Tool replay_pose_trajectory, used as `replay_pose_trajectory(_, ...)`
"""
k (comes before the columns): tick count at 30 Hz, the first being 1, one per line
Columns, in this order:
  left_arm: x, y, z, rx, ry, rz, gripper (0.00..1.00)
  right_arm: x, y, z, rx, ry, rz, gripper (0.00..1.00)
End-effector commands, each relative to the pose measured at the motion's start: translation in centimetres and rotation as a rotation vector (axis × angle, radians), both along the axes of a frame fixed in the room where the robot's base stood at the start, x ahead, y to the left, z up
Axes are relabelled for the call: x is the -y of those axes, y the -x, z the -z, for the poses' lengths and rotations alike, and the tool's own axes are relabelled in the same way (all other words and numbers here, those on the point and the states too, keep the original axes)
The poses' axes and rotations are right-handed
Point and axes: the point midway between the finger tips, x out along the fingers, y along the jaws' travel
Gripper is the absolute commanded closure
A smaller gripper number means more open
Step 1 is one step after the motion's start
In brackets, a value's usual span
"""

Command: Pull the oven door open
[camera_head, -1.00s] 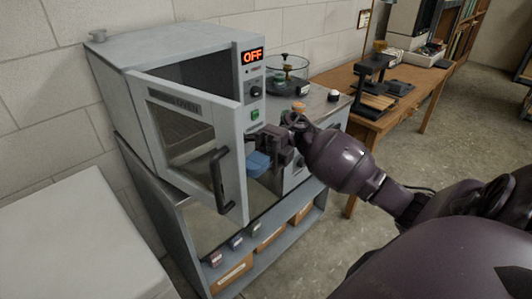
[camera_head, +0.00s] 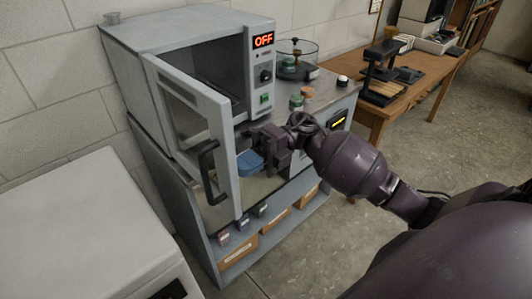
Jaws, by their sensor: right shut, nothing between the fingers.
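The grey oven (camera_head: 190,38) stands on a cabinet, and its display reads OFF. Its windowed door (camera_head: 222,150) is hinged at the left and stands well ajar, with the dark inside showing behind it. The black bar handle (camera_head: 206,174) is on the door's outer face, free of my gripper. My right gripper (camera_head: 256,140) is shut and empty, just right of the door's free edge, on its inner side. I cannot tell whether it touches the door. A blue item (camera_head: 250,163) shows just below the gripper, partly hidden. My left gripper is out of view.
A green-lidded jar (camera_head: 296,101) and a glass vessel (camera_head: 297,60) stand on the cabinet top, close to my right arm. Boxes (camera_head: 240,254) fill the shelf below. A pale surface (camera_head: 75,230) is at the lower left. A wooden table (camera_head: 425,85) is at the right.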

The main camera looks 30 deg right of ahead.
Motion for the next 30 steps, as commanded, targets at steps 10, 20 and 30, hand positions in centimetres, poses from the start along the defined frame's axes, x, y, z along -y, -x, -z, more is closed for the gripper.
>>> replay_pose_trajectory(10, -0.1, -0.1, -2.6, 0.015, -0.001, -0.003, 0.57, -5.7, 1.3, -0.3, 0.003, -0.002, 0.093, 1.00)
replay_pose_trajectory(20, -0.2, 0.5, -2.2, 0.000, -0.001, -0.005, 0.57, -6.6, 1.5, -0.1, 0.002, -0.001, 0.094, 1.00)
replay_pose_trajectory(30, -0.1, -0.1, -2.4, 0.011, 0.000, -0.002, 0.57, -6.2, 1.2, 0.0, 0.002, 0.000, 0.094, 1.00)
